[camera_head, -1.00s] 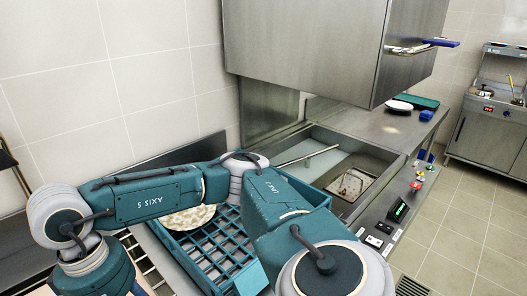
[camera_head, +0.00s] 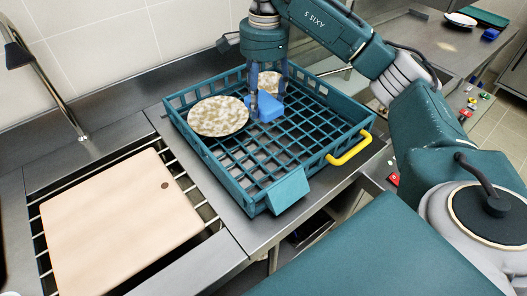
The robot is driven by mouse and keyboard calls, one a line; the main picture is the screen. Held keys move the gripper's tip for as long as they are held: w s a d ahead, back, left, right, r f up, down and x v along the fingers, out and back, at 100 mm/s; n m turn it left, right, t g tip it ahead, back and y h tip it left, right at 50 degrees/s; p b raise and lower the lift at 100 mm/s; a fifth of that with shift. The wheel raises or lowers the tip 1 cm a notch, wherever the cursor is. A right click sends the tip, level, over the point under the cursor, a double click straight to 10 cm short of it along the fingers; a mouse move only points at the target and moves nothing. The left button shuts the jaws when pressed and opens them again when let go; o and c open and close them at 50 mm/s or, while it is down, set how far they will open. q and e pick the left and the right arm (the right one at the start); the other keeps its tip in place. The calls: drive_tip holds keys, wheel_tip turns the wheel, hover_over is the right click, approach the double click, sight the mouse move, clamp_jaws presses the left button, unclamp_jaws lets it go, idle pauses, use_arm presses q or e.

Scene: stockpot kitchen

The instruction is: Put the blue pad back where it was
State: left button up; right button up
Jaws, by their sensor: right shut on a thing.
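My right gripper (camera_head: 267,98) points down into the teal dish rack (camera_head: 281,186) and is shut on the blue pad (camera_head: 265,109). The pad sits low between the fingers, near the rack's back part; I cannot tell whether it touches the rack's grid floor. A dirty, speckled plate (camera_head: 218,116) lies in the rack just left of the pad. A second speckled plate (camera_head: 270,81) is partly hidden behind the gripper. My left gripper is not in view.
A pale cutting board (camera_head: 118,222) lies over the rails left of the rack. A tap (camera_head: 45,75) stands at far left. The rack has a yellow handle (camera_head: 350,150) on its right side. Another blue block (camera_head: 490,34) and a white plate (camera_head: 460,20) are on the far right counter.

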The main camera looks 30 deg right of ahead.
drive_tip(key=p, duration=0.3)
hover_over(262, 155)
wheel_tip(262, 155, down, 12)
drive_tip(key=shift+d+f, duration=0.1)
drive_tip(key=shift+f, duration=0.15)
wheel_tip(262, 155, down, 5)
drive_tip(key=shift+f+p, duration=0.15)
drive_tip(key=shift+p, duration=0.45)
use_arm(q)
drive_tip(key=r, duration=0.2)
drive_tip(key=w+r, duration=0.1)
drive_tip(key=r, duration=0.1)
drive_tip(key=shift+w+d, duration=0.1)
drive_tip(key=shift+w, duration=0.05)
use_arm(e)
drive_tip(key=shift+f, duration=0.1)
drive_tip(key=shift+f, duration=0.1)
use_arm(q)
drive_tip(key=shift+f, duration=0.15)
use_arm(e)
drive_tip(key=o, duration=1.1)
